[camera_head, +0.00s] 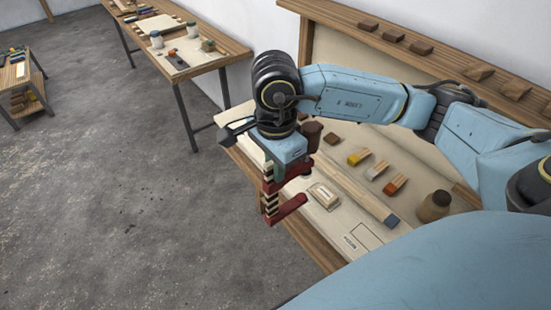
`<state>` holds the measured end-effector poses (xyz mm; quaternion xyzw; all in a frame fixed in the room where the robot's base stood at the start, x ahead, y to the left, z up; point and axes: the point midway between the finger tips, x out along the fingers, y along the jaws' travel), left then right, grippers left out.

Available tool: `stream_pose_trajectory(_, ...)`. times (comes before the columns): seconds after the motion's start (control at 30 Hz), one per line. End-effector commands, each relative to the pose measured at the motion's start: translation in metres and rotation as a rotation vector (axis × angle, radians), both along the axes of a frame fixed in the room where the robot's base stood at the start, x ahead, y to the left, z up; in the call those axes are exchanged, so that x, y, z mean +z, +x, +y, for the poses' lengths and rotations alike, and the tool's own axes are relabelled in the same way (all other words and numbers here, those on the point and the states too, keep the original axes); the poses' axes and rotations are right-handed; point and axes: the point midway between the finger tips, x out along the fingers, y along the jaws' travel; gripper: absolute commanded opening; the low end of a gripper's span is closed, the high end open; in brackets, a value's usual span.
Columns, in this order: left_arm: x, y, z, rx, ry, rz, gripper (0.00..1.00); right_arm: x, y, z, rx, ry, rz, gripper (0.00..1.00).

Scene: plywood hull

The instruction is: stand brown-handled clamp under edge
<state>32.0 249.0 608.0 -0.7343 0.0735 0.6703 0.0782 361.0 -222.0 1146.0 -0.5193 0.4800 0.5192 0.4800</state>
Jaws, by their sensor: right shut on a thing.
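A red clamp (286,209) with a banded light-and-dark bar hangs upright at the front edge of the workbench (312,248). Its two red jaws point to the right, one above the other. My right gripper (281,165) is at its upper part and shut on it. The fingertips are mostly hidden, and I cannot make out a brown handle. From this angle I cannot tell whether the clamp touches the bench edge. My left gripper is not in view.
Several dark blocks line the back rail. Open floor (130,200) lies left, with another table (180,65) behind.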

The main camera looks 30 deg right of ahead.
Motion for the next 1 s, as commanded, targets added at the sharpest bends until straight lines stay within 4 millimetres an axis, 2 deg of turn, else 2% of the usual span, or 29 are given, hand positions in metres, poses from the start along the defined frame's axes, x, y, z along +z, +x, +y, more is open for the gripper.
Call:
stream_pose_trajectory(0.03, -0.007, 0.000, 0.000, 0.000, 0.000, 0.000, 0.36, -0.011, 0.000, 0.000, 0.000, 0.001, 0.001, 0.00)
stream_pose_trajectory(0.1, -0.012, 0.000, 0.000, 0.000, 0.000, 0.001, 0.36, -0.020, 0.000, 0.000, -0.001, 0.000, 0.000, 0.00)
stream_pose_trajectory(0.2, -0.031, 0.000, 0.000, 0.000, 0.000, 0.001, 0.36, -0.037, 0.001, 0.000, 0.000, 0.000, -0.002, 0.00)
stream_pose_trajectory(0.7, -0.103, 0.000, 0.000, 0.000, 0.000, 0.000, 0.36, -0.106, 0.000, 0.000, 0.001, 0.000, -0.002, 0.00)
stream_pose_trajectory(0.83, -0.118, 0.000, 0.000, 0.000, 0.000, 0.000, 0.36, -0.121, 0.000, 0.000, 0.001, 0.000, -0.002, 0.00)
stream_pose_trajectory(1.0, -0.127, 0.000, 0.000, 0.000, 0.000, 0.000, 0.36, -0.130, 0.000, 0.000, 0.001, 0.000, -0.002, 0.00)
